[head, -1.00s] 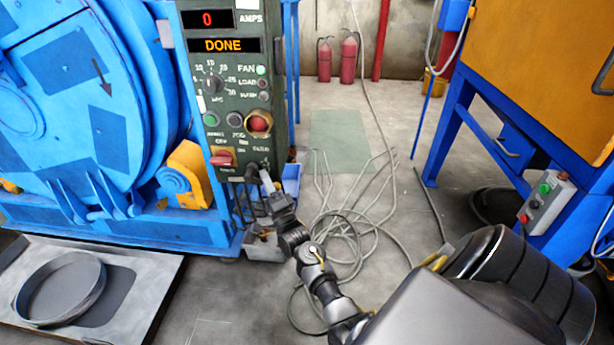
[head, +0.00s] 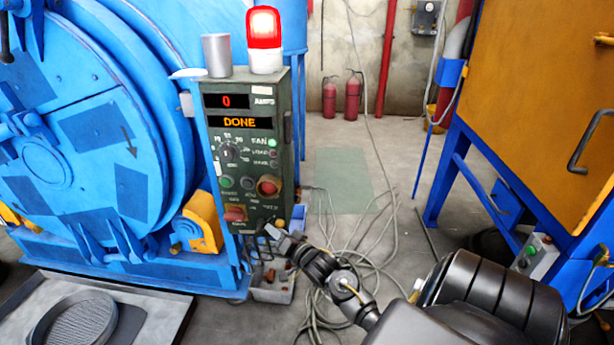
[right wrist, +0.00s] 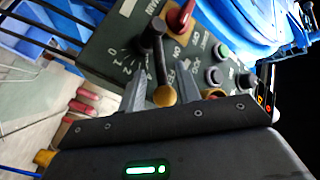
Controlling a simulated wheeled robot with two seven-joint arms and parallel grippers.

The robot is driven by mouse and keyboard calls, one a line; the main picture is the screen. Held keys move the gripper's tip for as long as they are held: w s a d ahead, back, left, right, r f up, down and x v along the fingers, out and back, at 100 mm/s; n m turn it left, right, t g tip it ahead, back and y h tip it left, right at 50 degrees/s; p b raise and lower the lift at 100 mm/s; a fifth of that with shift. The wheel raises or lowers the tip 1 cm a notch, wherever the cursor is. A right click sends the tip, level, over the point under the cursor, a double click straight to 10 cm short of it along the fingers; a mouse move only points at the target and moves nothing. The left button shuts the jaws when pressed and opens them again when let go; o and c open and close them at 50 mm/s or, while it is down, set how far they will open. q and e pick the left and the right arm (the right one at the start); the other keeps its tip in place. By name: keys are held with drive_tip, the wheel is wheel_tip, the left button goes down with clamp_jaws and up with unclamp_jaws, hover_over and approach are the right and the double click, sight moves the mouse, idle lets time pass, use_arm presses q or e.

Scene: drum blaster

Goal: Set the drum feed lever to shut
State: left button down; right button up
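The drum feed lever (right wrist: 155,60) is a dark arm with a brass ball knob on the panel's lower part, beside a printed number scale. In the right wrist view its knob lies between the two fingers of my right gripper (right wrist: 173,93). The fingers are apart, with gaps visible beside the knob, so the gripper looks open. In the head view my right gripper (head: 272,232) is at the lower edge of the green control panel (head: 268,100), where the lever is too small and covered to make out. My left gripper is not in view.
A red rotary switch (head: 234,214) and a red push button (head: 268,186) sit close above the lever area. The blue drum machine (head: 60,150) stands left. A grey bin (head: 272,288) and loose cables (head: 345,255) lie below. A lit red beacon (head: 264,40) tops the panel.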

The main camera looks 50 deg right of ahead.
drive_tip(key=s+a+p, duration=0.1)
drive_tip(key=s+p, duration=0.1)
drive_tip(key=s, duration=0.6)
drive_tip(key=s+a+f+n+g+p, duration=0.1)
drive_tip(key=s+a+f+g+p, duration=0.2)
drive_tip(key=f, duration=0.5)
drive_tip(key=s+a+f+n+g+y+p, duration=0.1)
drive_tip(key=s+a+f+n+g+p, duration=0.1)
drive_tip(key=s+f, duration=0.4)
drive_tip(key=s+a+f+n+g+p, duration=0.2)
drive_tip(key=s+a+f+g+p, duration=0.1)
drive_tip(key=f, duration=0.7)
drive_tip(key=shift+s+a+g+p, duration=0.35)
drive_tip(key=shift+s+g+p, duration=0.25)
drive_tip(key=shift+s, duration=0.2)
drive_tip(key=shift+c, duration=0.3)
